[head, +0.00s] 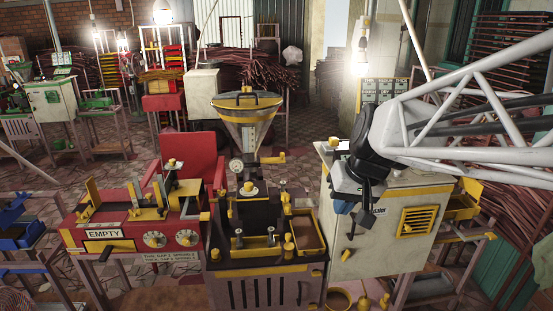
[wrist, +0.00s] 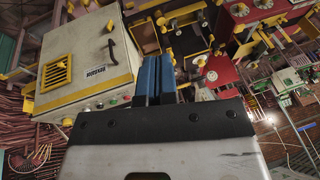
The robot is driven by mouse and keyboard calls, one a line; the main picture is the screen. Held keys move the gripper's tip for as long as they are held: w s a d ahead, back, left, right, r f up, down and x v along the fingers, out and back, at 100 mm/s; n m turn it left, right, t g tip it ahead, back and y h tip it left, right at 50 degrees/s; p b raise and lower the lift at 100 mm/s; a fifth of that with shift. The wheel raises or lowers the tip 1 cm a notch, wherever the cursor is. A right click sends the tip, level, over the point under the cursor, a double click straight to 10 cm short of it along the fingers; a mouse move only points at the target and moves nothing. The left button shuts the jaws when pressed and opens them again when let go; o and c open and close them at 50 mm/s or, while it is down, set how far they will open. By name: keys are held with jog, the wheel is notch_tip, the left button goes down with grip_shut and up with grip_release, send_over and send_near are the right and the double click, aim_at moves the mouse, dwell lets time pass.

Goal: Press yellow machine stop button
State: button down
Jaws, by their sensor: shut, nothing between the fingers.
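The machine with yellow trim and a yellow-rimmed funnel (head: 248,108) stands in the middle of the head view. To its right stands a cream cabinet (head: 385,262) with a yellow vent, which also fills the left of the wrist view (wrist: 88,62). Small round buttons (wrist: 112,101) sit along the cabinet's near edge in the wrist view. I cannot tell which button is the stop button. My gripper (head: 344,207) has blue fingers, shut and empty. In the head view it hangs in front of the cabinet's left part; contact cannot be told. The fingers also show in the wrist view (wrist: 154,77).
A red machine (head: 130,236) with an EMPTY label and dials stands at the left. A red chair (head: 203,152) is behind it. Bundles of sticks (head: 245,65) lie at the back. A yellow ring (head: 338,298) is low between the central machine and the cabinet.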

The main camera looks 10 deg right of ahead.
jog(key=w+d+t+y, duration=0.1)
jog(key=w+d, duration=0.4)
jog(key=w, duration=0.5)
jog(key=w+d+m+t+y, duration=0.1)
jog(key=w+d, duration=0.4)
jog(key=w, duration=0.6)
jog(key=w+d+t+y, duration=0.1)
jog(key=w+d, duration=0.4)
jog(key=w, duration=0.5)
jog(key=shift+w+d+r+t, duration=0.25)
jog(key=shift+d+r+t, duration=0.15)
jog(key=shift+t, duration=0.2)
jog(key=shift+f, duration=0.15)
jog(key=shift+f, duration=4.3)
jog(key=shift+f, duration=0.9)
jog(key=shift+r, duration=0.95)
